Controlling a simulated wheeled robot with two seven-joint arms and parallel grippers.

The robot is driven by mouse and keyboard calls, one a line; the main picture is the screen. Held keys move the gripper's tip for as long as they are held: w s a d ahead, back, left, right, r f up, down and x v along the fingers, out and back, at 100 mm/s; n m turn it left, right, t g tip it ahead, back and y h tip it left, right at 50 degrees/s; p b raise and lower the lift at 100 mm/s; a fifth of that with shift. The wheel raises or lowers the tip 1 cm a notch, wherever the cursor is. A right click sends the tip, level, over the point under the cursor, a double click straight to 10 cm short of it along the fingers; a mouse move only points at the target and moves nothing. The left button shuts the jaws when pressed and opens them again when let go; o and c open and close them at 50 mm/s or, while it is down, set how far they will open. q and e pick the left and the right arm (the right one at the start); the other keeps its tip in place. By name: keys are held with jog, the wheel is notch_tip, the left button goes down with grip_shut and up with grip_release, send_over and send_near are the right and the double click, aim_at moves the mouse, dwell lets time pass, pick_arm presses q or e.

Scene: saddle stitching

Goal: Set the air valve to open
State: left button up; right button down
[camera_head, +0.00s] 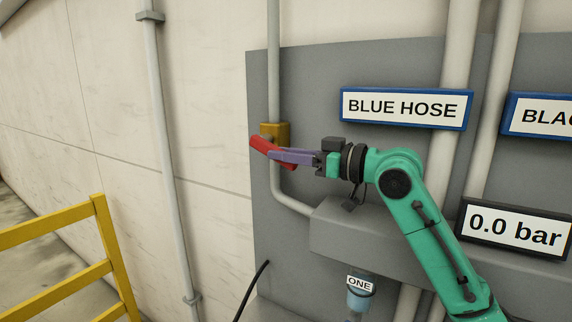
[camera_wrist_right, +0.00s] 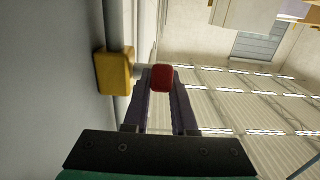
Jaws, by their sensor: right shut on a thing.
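The air valve has a yellow body (camera_head: 281,131) on a thin grey pipe at the left of the grey panel. Its red handle (camera_head: 262,146) slants down to the right in the head view. My right gripper (camera_head: 272,156) reaches in from the right and is shut on the red handle. In the right wrist view, the handle's red end (camera_wrist_right: 161,78) sits between the two purple fingertips, with the yellow body (camera_wrist_right: 114,71) to its left. The fingers hide part of the handle in the head view. My left gripper is not in view.
A "BLUE HOSE" sign (camera_head: 404,107) and a gauge display reading 0.0 bar (camera_head: 514,229) are on the panel at right. A grey box (camera_head: 345,235) juts out below my right gripper. A yellow railing (camera_head: 60,228) stands at lower left.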

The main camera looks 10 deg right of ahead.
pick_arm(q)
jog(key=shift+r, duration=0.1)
pick_arm(e)
jog(key=c, duration=0.7)
grip_release()
pick_arm(q)
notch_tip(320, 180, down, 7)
jog(key=b, duration=0.6)
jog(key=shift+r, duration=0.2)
pick_arm(e)
jog(key=v, duration=1.4)
jog(key=shift+s+d, duration=0.15)
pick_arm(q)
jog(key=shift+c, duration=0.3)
